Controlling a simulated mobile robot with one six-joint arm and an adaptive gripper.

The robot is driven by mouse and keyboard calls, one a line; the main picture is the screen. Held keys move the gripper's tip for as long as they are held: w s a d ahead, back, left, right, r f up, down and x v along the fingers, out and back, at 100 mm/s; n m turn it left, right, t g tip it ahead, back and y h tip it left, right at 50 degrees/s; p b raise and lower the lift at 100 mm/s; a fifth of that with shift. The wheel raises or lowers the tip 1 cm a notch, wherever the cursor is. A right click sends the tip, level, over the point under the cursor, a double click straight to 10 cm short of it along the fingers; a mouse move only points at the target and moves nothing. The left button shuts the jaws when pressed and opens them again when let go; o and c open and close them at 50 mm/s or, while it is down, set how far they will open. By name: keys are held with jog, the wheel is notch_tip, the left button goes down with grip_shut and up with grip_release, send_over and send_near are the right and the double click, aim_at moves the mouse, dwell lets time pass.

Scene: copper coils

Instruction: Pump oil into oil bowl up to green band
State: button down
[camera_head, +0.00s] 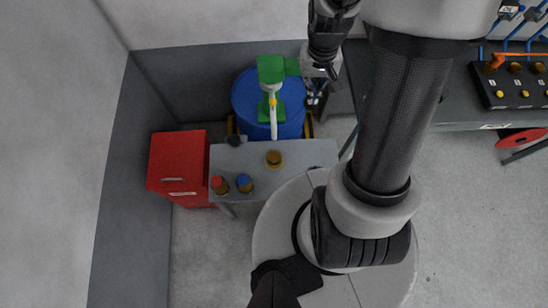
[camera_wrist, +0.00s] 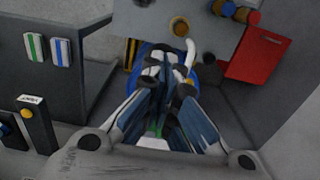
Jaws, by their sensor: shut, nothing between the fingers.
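The pump is green with a white spout (camera_head: 274,125) and stands on a blue drum (camera_head: 241,97) in the head view. A green bar (camera_head: 291,66) reaches from its top toward my gripper. A small amber oil bowl (camera_head: 274,159) sits on the grey table below the spout tip, and also shows in the wrist view (camera_wrist: 179,26). Its oil level and any green band are too small to tell. My gripper (camera_head: 316,98) is at the right of the drum. In the wrist view my gripper (camera_wrist: 165,72) is shut and empty, and its fingers hide much of the pump and drum.
The grey table (camera_head: 305,155) also bears a red-capped jar (camera_head: 219,186) and a blue-capped jar (camera_head: 245,184). A red cabinet (camera_head: 178,160) stands at its left. A dark bench (camera_head: 440,112) with a control panel (camera_head: 512,85) is at the right. Walls close off the back and left.

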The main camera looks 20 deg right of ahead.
jog(key=shift+f, duration=0.15)
notch_tip(320, 180, down, 8)
jog(key=s+b, duration=0.2)
jog(key=b, duration=0.5)
jog(key=shift+a, duration=0.25)
notch_tip(320, 180, down, 6)
jog(key=b, duration=0.5)
jog(key=shift+w+f, duration=0.15)
jog(key=shift+f, duration=0.1)
dwell(0.3)
jog(key=r+p, duration=0.5)
jog(key=r, duration=0.1)
jog(key=w+r+p, duration=0.1)
jog(key=r+p, duration=0.3)
jog(key=r, duration=0.2)
jog(key=r+p, duration=0.5)
jog(key=r, duration=0.2)
jog(key=shift+w+d+p, duration=0.25)
jog(key=shift+w+p, duration=0.05)
dwell(0.4)
